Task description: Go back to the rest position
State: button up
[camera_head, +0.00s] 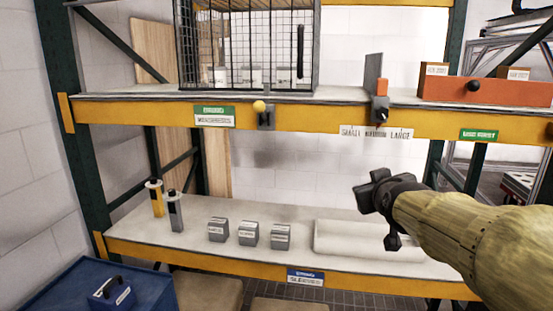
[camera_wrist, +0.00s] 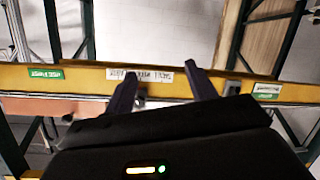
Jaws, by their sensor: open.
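My gripper (camera_head: 376,203) is in front of the rack at the right of the head view, between the upper and lower shelves. In the wrist view, the two dark fingers of my gripper (camera_wrist: 160,88) stand apart with nothing between them. Beyond the fingers is the yellow beam of the upper shelf (camera_wrist: 220,87) with a white label strip (camera_wrist: 140,75). My arm, in a yellowish sleeve, reaches in from the right edge of the head view.
The upper shelf (camera_head: 345,97) bears a wire cage (camera_head: 247,45) and an orange box (camera_head: 485,92). A blue chest (camera_head: 75,285) stands at lower left.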

jog(key=s+a+f+g+y, duration=0.1)
jog(key=s+a+f+g, duration=0.15)
jog(key=f, duration=0.45)
jog(key=s+a+f+m+g, duration=0.1)
jog(key=s+f+g, duration=0.15)
jog(key=f, duration=0.35)
jog(key=s+a+f+g+y, duration=0.1)
jog(key=s+f, duration=0.2)
jog(key=f, duration=0.4)
jog(key=s+a+f+m+g, duration=0.1)
jog(key=s+f+g, duration=0.4)
jog(key=s+f, duration=0.6)
jog(key=shift+s+a+g, duration=0.3)
jog(key=shift+s+a, duration=0.25)
jog(key=shift+a, duration=0.35)
jog(key=shift+w, duration=0.1)
